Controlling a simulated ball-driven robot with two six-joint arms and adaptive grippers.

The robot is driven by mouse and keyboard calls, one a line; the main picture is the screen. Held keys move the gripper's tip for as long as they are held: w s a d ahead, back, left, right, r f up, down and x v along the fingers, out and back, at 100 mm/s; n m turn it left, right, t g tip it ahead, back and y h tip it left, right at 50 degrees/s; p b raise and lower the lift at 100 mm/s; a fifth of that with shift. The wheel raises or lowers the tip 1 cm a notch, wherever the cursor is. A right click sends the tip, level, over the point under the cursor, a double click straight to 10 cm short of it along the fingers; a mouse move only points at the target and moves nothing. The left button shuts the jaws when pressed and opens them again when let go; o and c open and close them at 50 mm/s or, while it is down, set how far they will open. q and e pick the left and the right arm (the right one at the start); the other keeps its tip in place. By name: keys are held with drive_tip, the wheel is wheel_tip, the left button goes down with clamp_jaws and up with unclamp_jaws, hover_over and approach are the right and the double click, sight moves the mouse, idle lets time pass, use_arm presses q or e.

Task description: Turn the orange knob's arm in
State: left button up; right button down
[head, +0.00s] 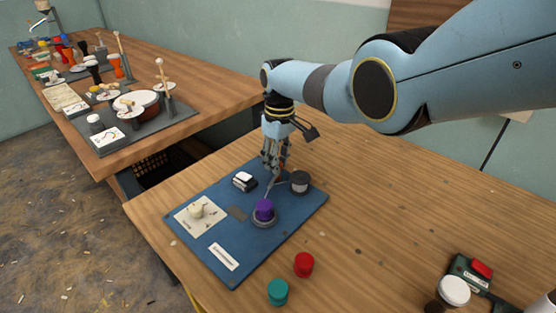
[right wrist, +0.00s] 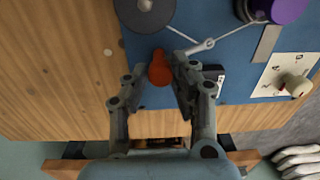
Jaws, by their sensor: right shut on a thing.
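A blue board (head: 285,220) lies on the wooden table. The small orange knob (right wrist: 159,70) is at the board's edge in the right wrist view; in the head view my fingers mostly hide it. My right gripper (right wrist: 157,76) points down at it with one finger on each side, shut on the knob. It also shows in the head view (head: 275,174). A thin grey metal arm (right wrist: 192,49) with a round end lies beside the knob; a finger covers part of it, so I cannot tell where it joins. My left gripper is not in view.
On the board are a purple knob (head: 264,208), a dark grey round knob (head: 299,180), a white-topped block (head: 244,180) and a cream knob (head: 196,211). A red cylinder (head: 303,264) and a teal cylinder (head: 278,291) stand in front. The table's right middle is clear.

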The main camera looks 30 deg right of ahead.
drive_tip(key=c, duration=1.1)
unclamp_jaws()
wheel_tip(320, 180, up, 12)
drive_tip(key=shift+w+d, duration=0.1)
drive_tip(key=shift+d, duration=0.05)
